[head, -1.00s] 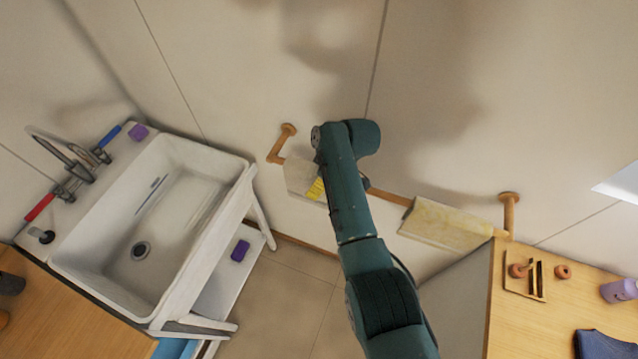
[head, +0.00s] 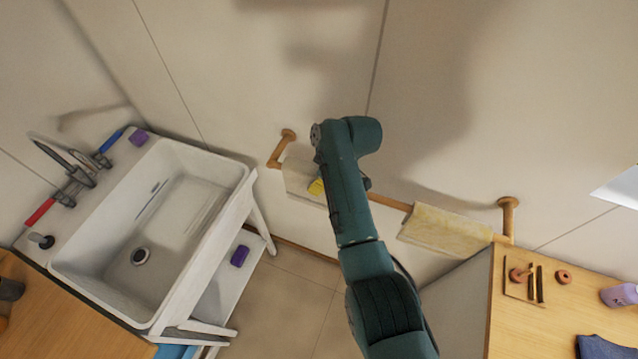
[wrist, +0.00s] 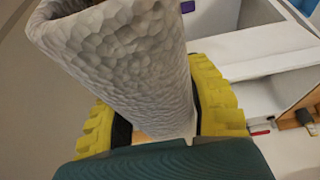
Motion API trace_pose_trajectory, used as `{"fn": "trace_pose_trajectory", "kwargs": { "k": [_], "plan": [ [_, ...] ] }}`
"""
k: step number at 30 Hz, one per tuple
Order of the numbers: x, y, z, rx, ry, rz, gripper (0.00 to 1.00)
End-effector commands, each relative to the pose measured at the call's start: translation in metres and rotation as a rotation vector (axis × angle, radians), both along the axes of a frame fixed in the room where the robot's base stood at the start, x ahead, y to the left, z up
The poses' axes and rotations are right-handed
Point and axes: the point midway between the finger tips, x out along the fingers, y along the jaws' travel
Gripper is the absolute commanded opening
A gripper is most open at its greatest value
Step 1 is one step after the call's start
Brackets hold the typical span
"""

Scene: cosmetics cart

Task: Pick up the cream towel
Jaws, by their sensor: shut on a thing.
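The cream towel (head: 298,181) hangs over the left part of a wooden wall rail, partly hidden behind my arm. In the wrist view the cream towel (wrist: 130,65) is a pale, dimpled, folded sheet filling the upper middle. My gripper (wrist: 158,112) has its yellow ribbed fingers on either side of the towel's near end and is shut on it. In the head view only a bit of a yellow finger of my gripper (head: 316,187) shows against the towel. A second, yellower patterned towel (head: 446,231) hangs on the rail to the right, apart from my gripper.
The wooden rail (head: 389,202) is fixed to the wall by end posts. A white sink (head: 205,178) stands to the left, with a purple block (head: 239,256) on its lower shelf. A wooden counter (head: 518,335) with small items is at the right.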

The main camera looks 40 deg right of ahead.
Motion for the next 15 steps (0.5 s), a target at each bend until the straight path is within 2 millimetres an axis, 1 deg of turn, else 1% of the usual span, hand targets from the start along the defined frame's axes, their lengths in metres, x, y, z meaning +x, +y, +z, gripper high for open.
{"fn": "trace_pose_trajectory", "kwargs": {
  "k": [1, 15],
  "plan": [
    [0.001, -0.001, 0.011, -0.003, -0.005, -0.001, 0.09],
    [0.001, 0.0, 0.113, -0.002, -0.004, 0.001, 0.09]
  ]
}}
